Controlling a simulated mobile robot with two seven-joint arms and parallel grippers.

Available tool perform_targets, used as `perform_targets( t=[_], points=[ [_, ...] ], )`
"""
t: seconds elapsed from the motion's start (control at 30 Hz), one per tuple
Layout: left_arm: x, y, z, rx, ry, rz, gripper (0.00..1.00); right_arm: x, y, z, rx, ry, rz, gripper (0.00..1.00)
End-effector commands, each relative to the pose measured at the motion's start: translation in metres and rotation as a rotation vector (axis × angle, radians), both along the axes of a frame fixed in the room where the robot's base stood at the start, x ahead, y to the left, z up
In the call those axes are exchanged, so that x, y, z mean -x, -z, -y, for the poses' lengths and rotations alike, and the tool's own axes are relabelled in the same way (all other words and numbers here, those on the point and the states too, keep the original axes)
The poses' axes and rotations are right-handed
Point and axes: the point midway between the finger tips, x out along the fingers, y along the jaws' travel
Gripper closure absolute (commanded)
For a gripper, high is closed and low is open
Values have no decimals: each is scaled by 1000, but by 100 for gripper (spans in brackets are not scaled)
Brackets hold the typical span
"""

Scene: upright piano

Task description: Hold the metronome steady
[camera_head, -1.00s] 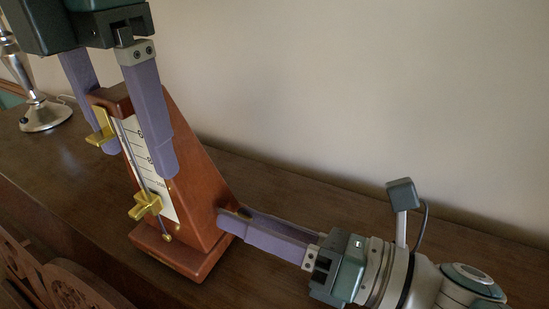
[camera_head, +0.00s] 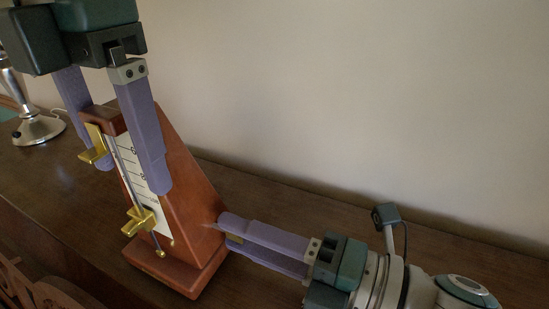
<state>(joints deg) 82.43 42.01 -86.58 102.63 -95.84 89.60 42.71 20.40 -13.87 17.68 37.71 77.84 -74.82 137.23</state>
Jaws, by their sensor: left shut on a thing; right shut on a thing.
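The metronome (camera_head: 190,205) is a reddish-brown wooden pyramid, standing on its base on a dark wooden top. Its front has a white scale (camera_head: 128,178), a pendulum rod and a gold sliding weight (camera_head: 139,222). My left gripper (camera_head: 132,178) reaches down from above, its two purple fingers shut on the metronome's upper body, one on each side. A gold clip (camera_head: 94,143) shows beside the left finger. My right gripper (camera_head: 228,231) comes from the right, fingers shut at the metronome's right side on a small gold part, apparently the winding key (camera_head: 235,239), mostly hidden.
A silver lamp base (camera_head: 38,130) stands at the far left on the dark wooden top (camera_head: 60,185). A pale wall (camera_head: 380,100) rises close behind. Carved brown wood (camera_head: 35,288) shows at lower left. The top behind my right arm is clear.

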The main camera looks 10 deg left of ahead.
Motion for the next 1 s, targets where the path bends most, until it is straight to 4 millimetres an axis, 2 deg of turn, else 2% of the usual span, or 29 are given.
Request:
perform_targets(
  t=[0.67, 0.7, 0.93, 1.0],
  points=[
    [0, 1, -1, -2, -2, 1, 100, 0, 0, 0, -19, -1, -58, 100],
    [0, 1, -1, -2, -2, 1, 100, 0, 0, 0, -19, -1, -58, 57],
    [0, 1, -1, -2, -2, 1, 100, 0, 0, 0, -18, -1, -57, 31],
    [0, 1, -1, -2, -2, 1, 100, 0, 0, 0, -18, 0, -57, 30]
  ],
)
